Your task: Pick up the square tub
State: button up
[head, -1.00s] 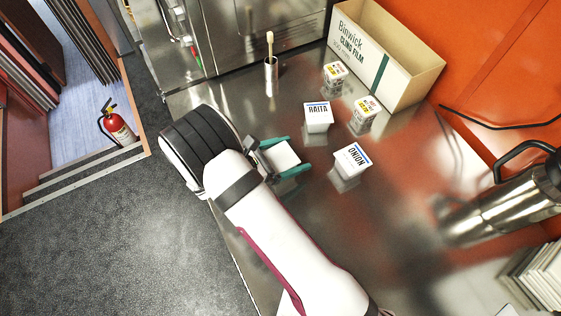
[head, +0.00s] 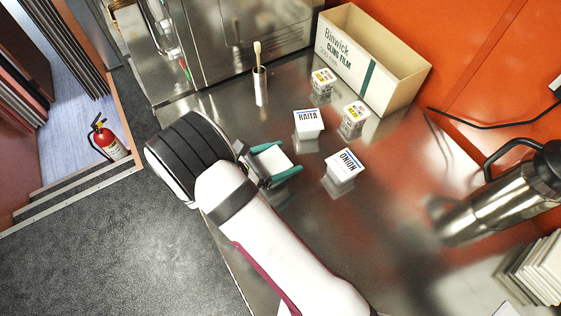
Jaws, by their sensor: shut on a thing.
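My gripper (head: 288,158) reaches in from the left over the steel counter. Its two teal fingers are shut on a plain white square tub (head: 273,161), one finger on each side. No label shows on this tub, and my gripper hides part of it. I cannot tell whether the tub touches the counter. Other white tubs stand to the right, apart from my gripper: one labelled RAITA (head: 308,124) and one labelled ONION (head: 342,168).
Two small tubs with printed lids (head: 323,81) (head: 354,117) stand farther back. A cling film box (head: 372,62) is by the orange wall. A metal cup (head: 260,86) holds a brush-like tool. A steel flask (head: 500,203) is at right. The counter's front middle is clear.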

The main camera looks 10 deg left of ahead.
notch_tip(320, 180, up, 2)
jog(key=s+d+r+m+g+h, duration=0.1)
jog(key=d+r+m+g, duration=0.15)
jog(key=d, duration=0.75)
jog(key=s+d+r+m+g+h, duration=0.1)
jog(key=d+r+m+g+h, duration=0.15)
jog(key=d, duration=0.75)
jog(key=s+d+m+g, duration=0.4)
jog(key=s+d, duration=0.1)
jog(key=d, duration=0.3)
jog(key=shift+m+g+h, duration=0.4)
jog(key=shift+g+h, duration=0.15)
jog(key=shift+g, duration=0.05)
jog(key=f, duration=0.2)
jog(key=d+f, duration=0.1)
jog(key=f, duration=0.2)
jog(key=s+f, duration=0.1)
jog(key=f, duration=0.2)
jog(key=shift+d+f, duration=0.15)
jog(key=shift+f, duration=0.05)
jog(key=shift+w+f, duration=0.1)
jog(key=shift+f, duration=0.1)
jog(key=shift+f, duration=0.1)
